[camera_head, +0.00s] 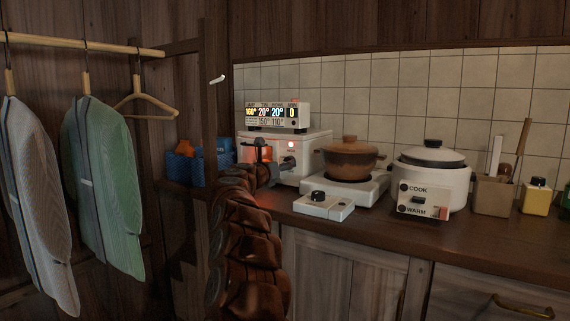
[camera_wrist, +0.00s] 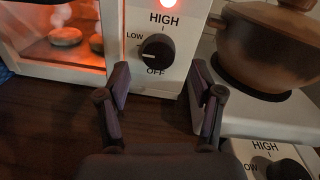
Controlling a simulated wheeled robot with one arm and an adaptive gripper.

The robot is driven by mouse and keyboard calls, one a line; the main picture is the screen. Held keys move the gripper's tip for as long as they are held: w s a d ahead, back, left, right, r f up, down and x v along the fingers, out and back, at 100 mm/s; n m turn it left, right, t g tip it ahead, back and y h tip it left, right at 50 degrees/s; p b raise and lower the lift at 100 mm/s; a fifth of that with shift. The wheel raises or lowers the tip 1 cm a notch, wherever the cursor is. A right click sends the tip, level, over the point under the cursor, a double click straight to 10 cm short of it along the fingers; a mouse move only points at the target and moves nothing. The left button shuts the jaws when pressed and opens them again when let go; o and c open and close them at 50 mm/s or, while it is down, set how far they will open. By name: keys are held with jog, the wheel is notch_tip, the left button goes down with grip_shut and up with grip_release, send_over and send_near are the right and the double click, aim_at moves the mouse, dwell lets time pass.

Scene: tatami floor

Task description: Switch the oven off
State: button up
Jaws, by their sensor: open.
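The oven (camera_head: 312,148) is a white box on the counter with a lit red lamp. In the wrist view its window (camera_wrist: 50,45) glows orange, with round buns inside. Its black knob (camera_wrist: 157,52) sits among the labels HIGH, LOW and OFF. The knob's white mark points left, near LOW rather than straight down at OFF. The lamp (camera_wrist: 168,14) above HIGH is lit red. My gripper (camera_wrist: 159,77) is open and empty, its fingers in front of and below the knob, one to each side. In the head view my gripper (camera_head: 268,165) partly covers the oven.
A brown pot (camera_head: 348,158) stands on a white burner right of the oven, with a separate knob box (camera_head: 323,205) before it. A rice cooker (camera_head: 432,180) is further right. A display (camera_head: 277,115) stands on the oven. Blue boxes (camera_head: 208,168) are at the left.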

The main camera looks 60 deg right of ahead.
jog(key=shift+w+d+p, duration=0.15)
jog(key=shift+d+p, duration=0.05)
jog(key=shift+d, duration=0.55)
jog(key=shift+w+d+p, duration=0.1)
jog(key=shift+d+p, duration=0.1)
jog(key=shift+d, duration=0.55)
jog(key=c, duration=1.1)
